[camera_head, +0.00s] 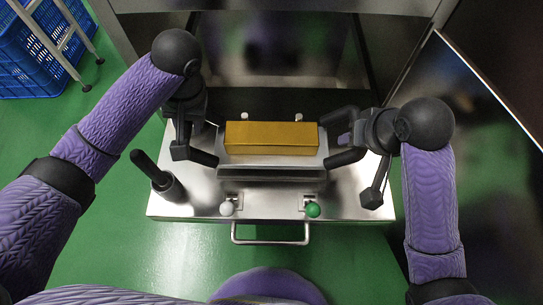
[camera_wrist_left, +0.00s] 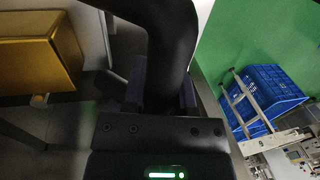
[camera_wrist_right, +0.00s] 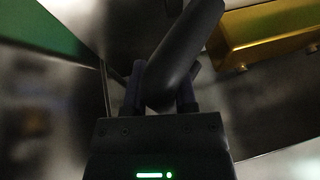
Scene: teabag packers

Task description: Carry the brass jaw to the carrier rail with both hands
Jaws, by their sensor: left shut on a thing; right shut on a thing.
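The brass jaw (camera_head: 271,138) is a gold block on a steel plate, with black handles at its left and right ends. It lies level across the steel bench in the head view. It also shows in the left wrist view (camera_wrist_left: 38,50) and the right wrist view (camera_wrist_right: 270,35). My left gripper (camera_head: 196,140) is shut on the left black handle (camera_wrist_left: 172,45). My right gripper (camera_head: 355,138) is shut on the right black handle (camera_wrist_right: 185,55). I cannot tell whether the jaw rests on the metal beneath or hangs just above it. I cannot pick out the carrier rail with certainty.
The steel bench top (camera_head: 190,207) carries a black upright lever (camera_head: 155,172) at left, a white knob (camera_head: 227,208) and a green knob (camera_head: 313,210) in front. A pull handle (camera_head: 270,241) juts from its front edge. A blue crate (camera_head: 40,50) stands far left on green floor.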

